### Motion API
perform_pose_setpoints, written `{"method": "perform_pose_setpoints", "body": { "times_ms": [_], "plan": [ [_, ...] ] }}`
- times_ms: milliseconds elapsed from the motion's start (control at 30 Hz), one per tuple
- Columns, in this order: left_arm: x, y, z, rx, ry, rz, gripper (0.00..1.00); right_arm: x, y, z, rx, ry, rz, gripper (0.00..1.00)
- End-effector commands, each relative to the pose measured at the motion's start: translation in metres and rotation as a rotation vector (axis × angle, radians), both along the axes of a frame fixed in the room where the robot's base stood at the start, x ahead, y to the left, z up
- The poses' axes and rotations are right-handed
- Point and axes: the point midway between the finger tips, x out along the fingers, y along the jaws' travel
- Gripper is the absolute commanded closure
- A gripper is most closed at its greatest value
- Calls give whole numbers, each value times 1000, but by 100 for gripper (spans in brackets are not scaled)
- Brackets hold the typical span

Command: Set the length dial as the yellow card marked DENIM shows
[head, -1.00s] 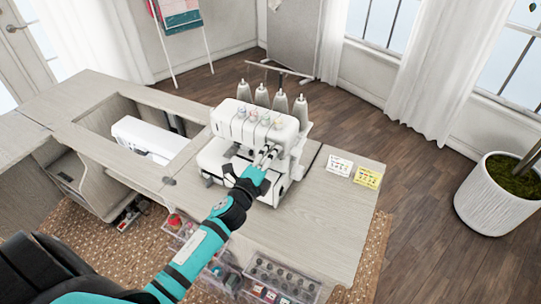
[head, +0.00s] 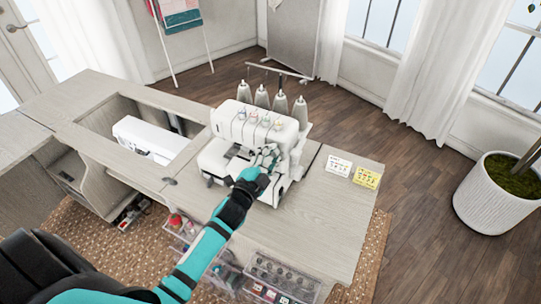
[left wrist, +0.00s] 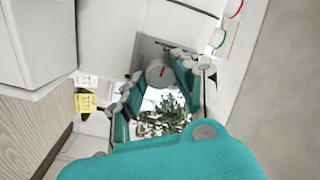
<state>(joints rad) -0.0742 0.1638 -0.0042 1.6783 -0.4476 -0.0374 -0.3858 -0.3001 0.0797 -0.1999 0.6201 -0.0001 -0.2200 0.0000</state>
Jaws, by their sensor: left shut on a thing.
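The white serger (head: 222,160) stands on the cabinet top. My left gripper (head: 270,157) is at its right front. In the left wrist view, its teal fingers (left wrist: 158,85) are shut on a round grey dial (left wrist: 158,72) with a red pointer mark. The dial sits on a grey panel; I cannot read any scale, and the fingers partly cover its surroundings. The yellow card (head: 367,178) lies flat on the cabinet top right of the serger, and it also shows in the left wrist view (left wrist: 85,103). Its print is too small to read. My right gripper is not in view.
A white card (head: 339,166) lies beside the yellow one. Thread cones (head: 262,97) stand behind the serger. A white sewing machine (head: 145,139) sits in the cabinet recess to the left. Clear drawers (head: 282,277) stand in front, below the top. The cabinet top (head: 318,225) at front right is clear.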

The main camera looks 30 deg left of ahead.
Motion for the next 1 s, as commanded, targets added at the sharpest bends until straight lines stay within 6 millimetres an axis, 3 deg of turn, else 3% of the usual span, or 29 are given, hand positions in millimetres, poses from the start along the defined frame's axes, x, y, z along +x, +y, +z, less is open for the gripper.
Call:
{"method": "perform_pose_setpoints", "body": {
  "times_ms": [567, 600, 700, 767, 1000],
  "plan": [
    [0, 0, -2, -31, 3, 1, 100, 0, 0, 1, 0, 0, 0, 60],
    [0, 0, -2, -31, 3, 1, 66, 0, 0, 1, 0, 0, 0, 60],
    [0, 0, -1, -31, 3, 1, 53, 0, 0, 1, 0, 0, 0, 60],
    [0, 0, -1, -31, 3, 1, 47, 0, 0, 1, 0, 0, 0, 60],
    [0, 0, -1, -30, 1, 0, 47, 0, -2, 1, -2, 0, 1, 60]
  ]
}}
